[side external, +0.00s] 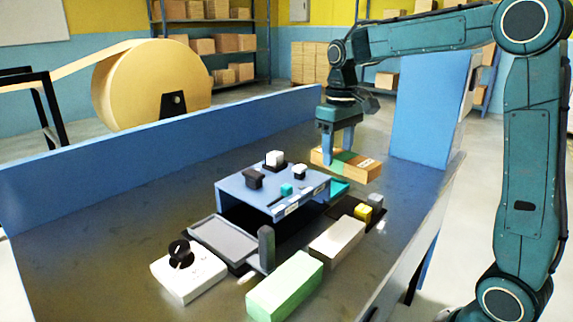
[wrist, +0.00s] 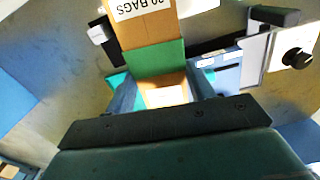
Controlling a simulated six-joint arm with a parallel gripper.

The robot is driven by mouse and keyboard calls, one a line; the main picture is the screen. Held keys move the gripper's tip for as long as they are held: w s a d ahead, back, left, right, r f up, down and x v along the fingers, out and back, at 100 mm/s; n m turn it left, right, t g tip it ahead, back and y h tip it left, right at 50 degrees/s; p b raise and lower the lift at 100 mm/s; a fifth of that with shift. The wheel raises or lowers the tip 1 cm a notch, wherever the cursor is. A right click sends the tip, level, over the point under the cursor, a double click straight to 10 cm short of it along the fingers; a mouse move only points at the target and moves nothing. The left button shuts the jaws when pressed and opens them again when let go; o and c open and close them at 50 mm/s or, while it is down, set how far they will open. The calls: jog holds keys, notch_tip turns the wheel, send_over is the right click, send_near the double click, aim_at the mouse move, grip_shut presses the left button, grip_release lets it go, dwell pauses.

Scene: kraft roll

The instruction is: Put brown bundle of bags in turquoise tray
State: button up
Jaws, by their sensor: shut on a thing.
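The brown bundle of bags (side external: 368,173) has a green band around its middle and a white label. My gripper (side external: 338,150) is shut on it near the band, with one finger on each side. In the wrist view the bundle (wrist: 165,78) sits between the fingers of my gripper (wrist: 161,88), its printed end pointing away. The turquoise tray (side external: 339,188) shows only in part, below the bundle in the side view. In the wrist view, bits of the tray (wrist: 118,82) show beside the bundle. I cannot tell whether the bundle touches the tray.
A blue stand (side external: 241,188) with small black, white and turquoise items is left of the tray. A dark tray (side external: 343,208) with a yellow block is in front. A pale bundle (side external: 337,240), green bundle (side external: 285,287) and white knob box (side external: 188,277) lie nearer. A blue wall bounds the back.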

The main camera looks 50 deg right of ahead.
jog(key=d+f, duration=0.3)
jog(key=d, duration=0.5)
jog(key=shift+n, duration=0.5)
jog(key=w+d+f, duration=0.2)
jog(key=w, duration=0.3)
jog(key=w+d+f, duration=0.2)
jog(key=w+f, duration=0.1)
jog(key=w, duration=0.2)
jog(key=w+d+f, duration=0.2)
jog(key=w+f, duration=0.1)
jog(key=w, duration=0.3)
jog(key=shift+d+f, duration=0.15)
jog(key=shift+f, duration=0.05)
jog(key=shift+w+d+f, duration=0.15)
jog(key=shift+w+f, duration=0.45)
jog(key=shift+f, duration=0.2)
jog(key=shift+f, duration=1)
jog(key=shift+f, duration=0.75)
dwell(0.4)
jog(key=o, duration=1.1)
